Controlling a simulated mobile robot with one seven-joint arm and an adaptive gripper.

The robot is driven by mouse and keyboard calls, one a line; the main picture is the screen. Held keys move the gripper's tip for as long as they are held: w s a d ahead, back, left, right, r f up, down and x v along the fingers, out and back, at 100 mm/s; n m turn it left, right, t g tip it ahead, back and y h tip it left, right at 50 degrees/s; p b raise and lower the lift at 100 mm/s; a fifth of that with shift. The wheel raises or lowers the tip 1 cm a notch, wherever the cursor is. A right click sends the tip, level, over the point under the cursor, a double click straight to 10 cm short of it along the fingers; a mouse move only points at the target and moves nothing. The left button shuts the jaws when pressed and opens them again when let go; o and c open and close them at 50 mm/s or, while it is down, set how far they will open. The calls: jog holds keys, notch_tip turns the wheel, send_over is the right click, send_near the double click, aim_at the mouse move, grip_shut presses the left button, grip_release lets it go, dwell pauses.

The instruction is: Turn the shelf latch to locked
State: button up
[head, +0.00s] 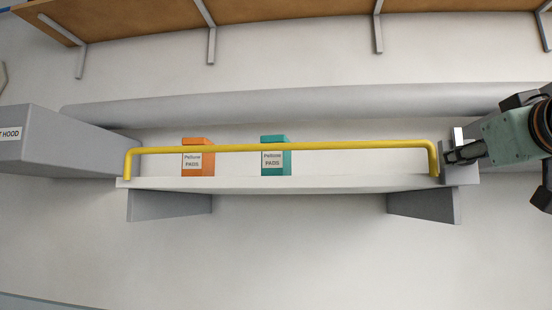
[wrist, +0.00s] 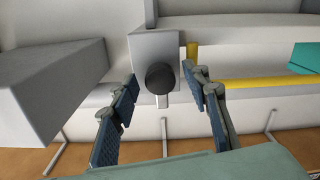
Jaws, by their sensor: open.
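The shelf latch is a grey block (wrist: 146,48) with a dark round knob (wrist: 160,78) and a small pale tab below it in the wrist view. In the head view the grey latch block (head: 460,173) sits at the right end of the shelf (head: 300,183), beside the end of the yellow rail (head: 300,147). My gripper (head: 450,154) is at the latch there and partly covers it. In the wrist view my gripper (wrist: 163,92) is open, with one finger on each side of the knob. I cannot tell whether the fingers touch it.
An orange box (head: 197,143) and a teal box (head: 275,141) stand on the shelf behind the rail. A grey hood (head: 60,143) is at the left. In the wrist view a large grey box (wrist: 50,80) lies left of the fingers. Below the shelf is bare wall.

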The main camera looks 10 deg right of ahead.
jog(key=shift+w+d, duration=0.1)
jog(key=shift+w, duration=0.4)
jog(key=c, duration=1.2)
jog(key=shift+o, duration=0.2)
jog(key=shift+f+n+b, duration=0.1)
jog(key=shift+n+b, duration=0.2)
jog(key=shift+b, duration=0.1)
jog(key=n+b, duration=0.2)
jog(key=n, duration=0.1)
jog(key=n+b, duration=0.2)
jog(key=n, duration=1.2)
jog(key=shift+p, duration=0.3)
jog(key=shift+n, duration=0.3)
